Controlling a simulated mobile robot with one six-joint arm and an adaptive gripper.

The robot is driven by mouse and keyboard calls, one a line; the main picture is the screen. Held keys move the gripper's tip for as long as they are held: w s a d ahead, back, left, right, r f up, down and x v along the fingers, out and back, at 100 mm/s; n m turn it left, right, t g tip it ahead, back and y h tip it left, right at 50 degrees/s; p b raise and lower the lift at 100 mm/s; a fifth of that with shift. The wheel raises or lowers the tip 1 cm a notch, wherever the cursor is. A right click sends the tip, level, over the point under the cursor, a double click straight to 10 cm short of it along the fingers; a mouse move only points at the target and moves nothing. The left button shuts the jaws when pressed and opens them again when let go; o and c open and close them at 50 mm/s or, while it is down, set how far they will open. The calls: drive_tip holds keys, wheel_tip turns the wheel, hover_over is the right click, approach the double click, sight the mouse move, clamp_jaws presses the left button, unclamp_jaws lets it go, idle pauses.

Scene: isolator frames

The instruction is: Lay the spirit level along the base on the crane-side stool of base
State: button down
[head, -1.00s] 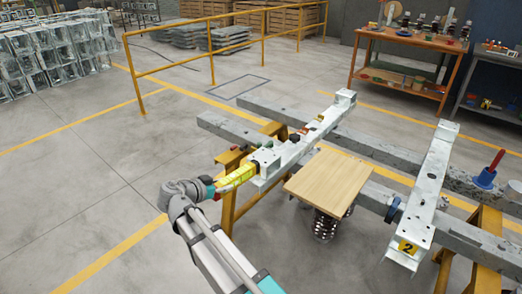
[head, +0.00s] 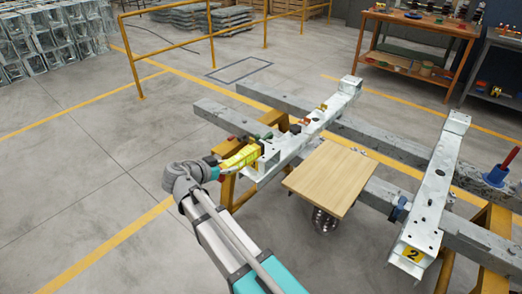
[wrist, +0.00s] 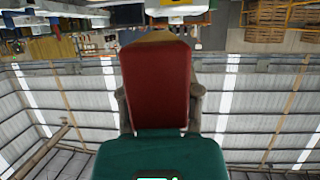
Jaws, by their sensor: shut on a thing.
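The spirit level (head: 240,157) is a yellow bar. In the wrist view its red end (wrist: 156,85) fills the middle, close to the camera. My gripper (head: 213,166) is shut on its near end; grey fingers show at both sides in the wrist view. The level reaches over the near end of the left pale steel base (head: 312,128), by a raised stool (head: 262,170). I cannot tell whether it touches the stool. Another raised stool (head: 351,84) stands at this base's far end. Which stool is crane-side is not marked visibly.
A wooden board (head: 331,178) on a spring stands right of the left base. A second base (head: 434,195) with a yellow tag "2" lies further right. Grey beams (head: 385,150) on yellow trestles carry both bases. Small coloured items sit on the left base.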

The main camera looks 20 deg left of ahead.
drive_tip(key=shift+r, duration=0.1)
drive_tip(key=shift+d+r+p, duration=0.25)
drive_tip(key=shift+p, duration=0.05)
drive_tip(key=w+d+r+n+p, duration=0.1)
drive_tip(key=w+d+r+p, duration=0.2)
drive_tip(key=d+r+p, duration=0.6)
drive_tip(key=d+p, duration=0.1)
drive_tip(key=d, duration=0.3)
drive_tip(key=shift+w+d+r+t+y, duration=0.25)
drive_tip(key=shift+d+r+t+y, duration=0.05)
drive_tip(key=shift+r+t+y, duration=0.1)
drive_tip(key=w+a+f+b, duration=0.9)
drive_tip(key=shift+a, duration=0.3)
